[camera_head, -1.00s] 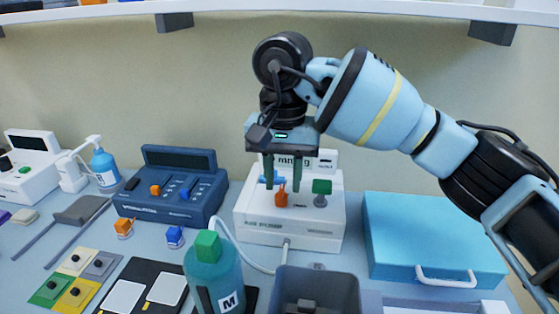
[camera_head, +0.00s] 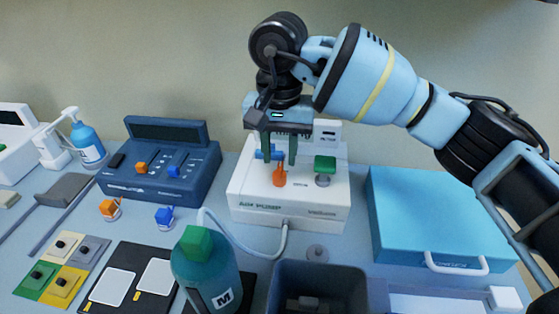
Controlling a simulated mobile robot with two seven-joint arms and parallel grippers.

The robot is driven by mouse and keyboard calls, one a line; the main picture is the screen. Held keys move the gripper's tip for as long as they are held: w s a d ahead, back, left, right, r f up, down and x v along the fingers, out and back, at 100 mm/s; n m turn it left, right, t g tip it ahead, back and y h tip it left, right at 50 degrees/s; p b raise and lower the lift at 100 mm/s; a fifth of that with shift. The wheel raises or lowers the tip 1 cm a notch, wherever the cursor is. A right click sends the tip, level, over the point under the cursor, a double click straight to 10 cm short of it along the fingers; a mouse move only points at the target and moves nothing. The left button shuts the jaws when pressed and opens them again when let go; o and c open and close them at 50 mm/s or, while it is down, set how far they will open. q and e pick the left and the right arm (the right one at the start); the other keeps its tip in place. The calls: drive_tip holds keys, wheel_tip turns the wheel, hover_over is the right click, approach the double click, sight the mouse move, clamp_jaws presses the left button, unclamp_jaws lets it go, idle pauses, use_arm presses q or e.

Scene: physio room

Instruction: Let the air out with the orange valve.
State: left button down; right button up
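The white air pump box (camera_head: 290,213) stands in the middle of the table. Its small orange valve (camera_head: 279,175) sits on the top face, with its lever pointing up in the picture. A blue part (camera_head: 262,154) and a green-capped knob (camera_head: 325,164) flank it. My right gripper (camera_head: 280,158) points down over the pump. Its two dark green fingers are apart, with the top of the orange valve showing between and just below their tips. I see no contact with the valve. My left gripper is out of view.
A green-capped bottle (camera_head: 206,270) and a grey bin (camera_head: 320,270) stand in front of the pump. A hose (camera_head: 245,246) curls from its front. A blue control box (camera_head: 162,165) is left, a light blue case (camera_head: 433,215) right.

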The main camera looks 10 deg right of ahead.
sight(279, 168)
drive_tip(key=shift+f, duration=1.5)
drive_tip(key=c, duration=0.6)
drive_tip(key=shift+c, duration=0.3)
